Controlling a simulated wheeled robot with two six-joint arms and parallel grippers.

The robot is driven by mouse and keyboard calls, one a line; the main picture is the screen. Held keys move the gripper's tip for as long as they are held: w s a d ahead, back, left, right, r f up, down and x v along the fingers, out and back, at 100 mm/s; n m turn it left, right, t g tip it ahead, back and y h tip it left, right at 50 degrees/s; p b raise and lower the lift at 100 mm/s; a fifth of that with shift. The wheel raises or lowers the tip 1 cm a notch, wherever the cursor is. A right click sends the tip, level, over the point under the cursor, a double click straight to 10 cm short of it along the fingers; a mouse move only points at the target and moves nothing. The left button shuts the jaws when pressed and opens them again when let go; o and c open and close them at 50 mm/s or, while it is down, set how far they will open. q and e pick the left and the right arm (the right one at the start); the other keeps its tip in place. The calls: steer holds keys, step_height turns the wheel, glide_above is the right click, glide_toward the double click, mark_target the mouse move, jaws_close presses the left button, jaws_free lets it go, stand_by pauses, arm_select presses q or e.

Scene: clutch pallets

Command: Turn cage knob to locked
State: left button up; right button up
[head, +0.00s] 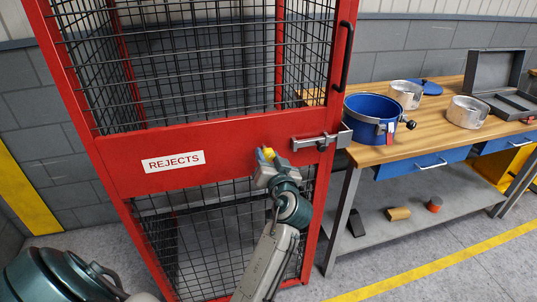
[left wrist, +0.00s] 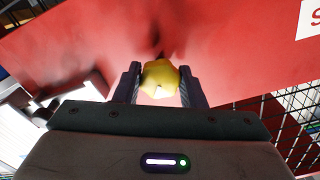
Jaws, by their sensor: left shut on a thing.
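The red cage door (head: 125,180) carries a "REJECTS" label (head: 173,162) on its middle panel. A small yellow knob (head: 267,153) sits on this panel, right of the label. My left gripper (head: 266,160) is at the knob. In the left wrist view the yellow knob (left wrist: 160,76) sits between the two fingers of the left gripper (left wrist: 160,88), which is shut on it. The fingers partly hide the knob in the head view, and I cannot read its turned position. A grey slide bolt (head: 318,141) crosses the door's right edge. My right gripper is not in view.
A wooden workbench (head: 395,152) stands close on the right. It bears a blue pot (head: 366,122), metal bowls (head: 467,112) and an open grey case (head: 493,70). A black door handle (head: 344,55) is above the bolt. Floor in front of the bench is clear.

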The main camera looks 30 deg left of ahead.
arm_select(q)
steer(key=m+p, duration=0.2)
steer(key=m, duration=0.1)
steer(key=shift+r+m, duration=0.15)
steer(key=shift+m, duration=0.25)
steer(key=m+p, duration=0.1)
steer(key=m, duration=0.1)
steer(key=shift+m+p, duration=0.3)
steer(key=m+p, duration=0.1)
steer(key=m, duration=0.1)
steer(key=shift+m+p, duration=0.7)
steer(key=shift+m, duration=0.2)
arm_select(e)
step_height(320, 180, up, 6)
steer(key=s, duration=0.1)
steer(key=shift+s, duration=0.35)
arm_select(q)
steer(key=shift+m, duration=0.3)
steer(key=o, duration=1)
steer(key=shift+a, duration=0.1)
